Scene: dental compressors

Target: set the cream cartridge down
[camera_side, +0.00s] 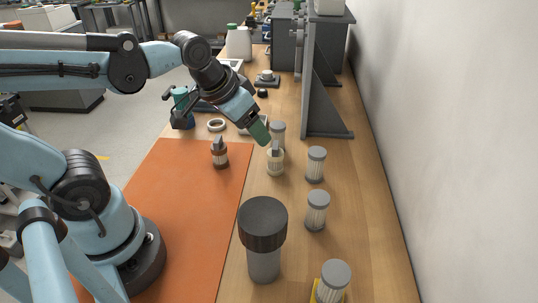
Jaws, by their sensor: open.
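The cream cartridge (275,164), a short ribbed cylinder with a pale rim, stands upright on the wooden bench just right of the orange mat. My gripper (268,142) is right above it, angled down from the upper left. The jaws are open, with a green finger pad at the cartridge's upper left and a grey finger at its top. Whether a finger still touches the cartridge cannot be told at this size.
Grey-capped filter cartridges (316,164) stand nearby, one close behind the cream one. A brown-banded cartridge (219,154) stands on the orange mat (180,215). A large dark-capped canister (263,240) stands in front. A grey upright bracket (325,90) rises behind, near the wall.

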